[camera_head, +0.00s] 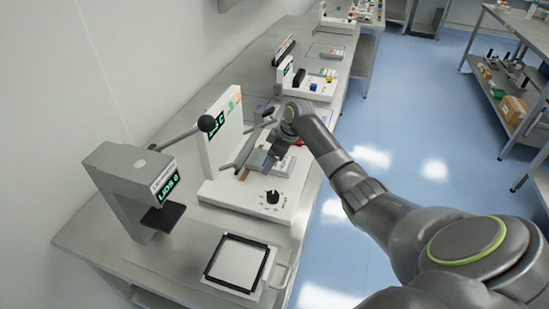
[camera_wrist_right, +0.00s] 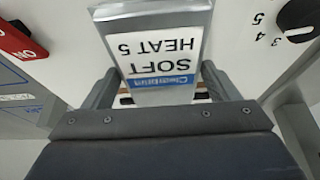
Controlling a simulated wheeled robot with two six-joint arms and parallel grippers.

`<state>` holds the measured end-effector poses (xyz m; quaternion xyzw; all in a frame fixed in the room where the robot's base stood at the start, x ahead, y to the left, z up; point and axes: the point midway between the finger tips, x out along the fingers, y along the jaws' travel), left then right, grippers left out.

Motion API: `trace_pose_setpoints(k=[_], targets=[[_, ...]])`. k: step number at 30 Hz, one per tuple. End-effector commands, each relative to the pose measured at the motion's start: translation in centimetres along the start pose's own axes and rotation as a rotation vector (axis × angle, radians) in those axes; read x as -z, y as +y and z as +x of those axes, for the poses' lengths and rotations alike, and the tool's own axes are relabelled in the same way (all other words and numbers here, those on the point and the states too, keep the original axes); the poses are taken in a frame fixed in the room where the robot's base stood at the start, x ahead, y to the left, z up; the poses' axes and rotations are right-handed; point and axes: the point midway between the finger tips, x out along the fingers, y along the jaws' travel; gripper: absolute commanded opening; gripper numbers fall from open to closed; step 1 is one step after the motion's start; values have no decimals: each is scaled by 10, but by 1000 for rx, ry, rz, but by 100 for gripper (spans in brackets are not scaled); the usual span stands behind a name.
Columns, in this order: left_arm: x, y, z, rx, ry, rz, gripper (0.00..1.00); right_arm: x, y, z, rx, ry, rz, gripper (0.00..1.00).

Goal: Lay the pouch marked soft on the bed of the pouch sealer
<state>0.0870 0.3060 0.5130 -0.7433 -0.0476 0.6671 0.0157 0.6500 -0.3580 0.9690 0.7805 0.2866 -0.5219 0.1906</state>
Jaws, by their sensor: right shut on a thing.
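The pouch marked soft (camera_wrist_right: 165,50) shows in the right wrist view as a grey pouch with a white label reading "SOFT HEAT 5" and a blue strip. My right gripper (camera_wrist_right: 163,88) is shut on it, one finger at each side. In the head view my right gripper (camera_head: 264,152) is over the base of the pouch sealer (camera_head: 232,192), a white machine with an upright panel, a lever bar and a black dial. My wrist hides part of the bed there. I cannot tell whether the pouch touches the bed. My left gripper is not in view.
A grey press (camera_head: 128,185) with a green display and ball-ended lever stands left of the sealer. A black-framed tray (camera_head: 238,262) lies in front. More white machines (camera_head: 310,85) stand farther along the bench. The dial (camera_wrist_right: 300,18) and red switch (camera_wrist_right: 18,42) flank the pouch in the wrist view.

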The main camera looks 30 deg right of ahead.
Motion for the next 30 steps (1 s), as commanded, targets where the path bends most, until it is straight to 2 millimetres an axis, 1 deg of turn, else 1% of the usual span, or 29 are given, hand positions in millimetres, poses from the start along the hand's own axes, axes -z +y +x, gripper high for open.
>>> trace_pose_setpoints(k=[5, 6, 9, 10, 17, 20, 23, 25, 30], targets=[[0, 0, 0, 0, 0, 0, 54, 1, 0, 0, 0, 1, 0, 55], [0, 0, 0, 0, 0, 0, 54, 1, 0, 0, 0, 1, 0, 85], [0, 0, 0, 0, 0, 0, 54, 0, 0, 0, 0, 1, 0, 98], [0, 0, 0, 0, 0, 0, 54, 0, 0, 0, 0, 1, 0, 100], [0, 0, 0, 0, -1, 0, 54, 0, 0, -1, 0, 0, 0, 100], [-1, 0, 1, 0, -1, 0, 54, 0, 1, -6, -2, 2, 0, 100], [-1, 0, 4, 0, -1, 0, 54, 0, 1, -19, -4, 2, -2, 100], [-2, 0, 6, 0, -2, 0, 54, 0, 1, -32, -5, 2, -3, 100], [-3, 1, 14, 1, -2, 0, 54, -1, 2, -74, -7, 2, -3, 100]])
